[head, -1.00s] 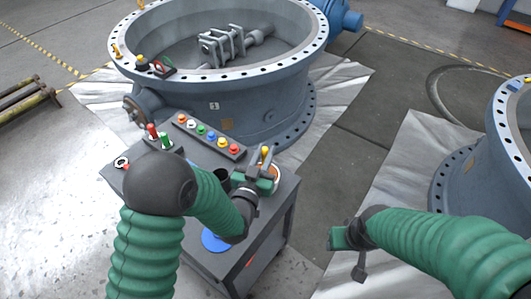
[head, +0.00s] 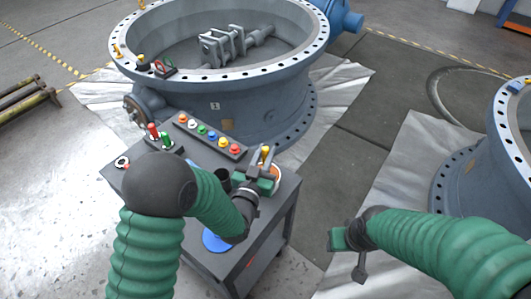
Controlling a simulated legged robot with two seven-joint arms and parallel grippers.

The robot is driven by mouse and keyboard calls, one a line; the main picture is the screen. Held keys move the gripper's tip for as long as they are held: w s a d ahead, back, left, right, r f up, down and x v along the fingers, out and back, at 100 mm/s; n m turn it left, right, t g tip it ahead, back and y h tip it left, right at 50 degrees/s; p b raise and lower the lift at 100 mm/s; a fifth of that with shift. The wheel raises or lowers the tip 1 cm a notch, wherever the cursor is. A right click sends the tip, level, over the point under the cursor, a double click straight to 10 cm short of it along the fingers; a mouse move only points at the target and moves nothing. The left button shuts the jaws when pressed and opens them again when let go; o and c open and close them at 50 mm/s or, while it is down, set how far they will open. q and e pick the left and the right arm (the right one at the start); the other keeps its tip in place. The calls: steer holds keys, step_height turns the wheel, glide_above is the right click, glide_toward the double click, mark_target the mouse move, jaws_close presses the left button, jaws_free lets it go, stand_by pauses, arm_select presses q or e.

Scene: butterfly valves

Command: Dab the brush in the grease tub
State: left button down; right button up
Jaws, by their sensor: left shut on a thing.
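My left gripper (head: 256,181) is over the right side of the cart top, shut on the brush. The brush's yellow handle end (head: 265,150) sticks up above the jaws; its bristles are hidden. A round tub with an orange-and-white rim (head: 277,170), which looks like the grease tub, is right behind and beside the gripper, mostly covered by it. I cannot tell whether the brush touches the grease. My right gripper (head: 347,240) is away from the cart, over the floor at the right; its jaw opening is unclear.
The grey cart (head: 266,243) carries a strip of coloured knobs (head: 209,136), red and green handled items (head: 160,136), a dark cup (head: 222,177) and a blue disc (head: 214,242). A large flanged valve body (head: 240,104) stands behind; another (head: 480,160) is at right.

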arm_select(q)
steer(key=shift+r+p, duration=2.55)
steer(key=shift+r, duration=0.95)
steer(key=shift+f, duration=0.1)
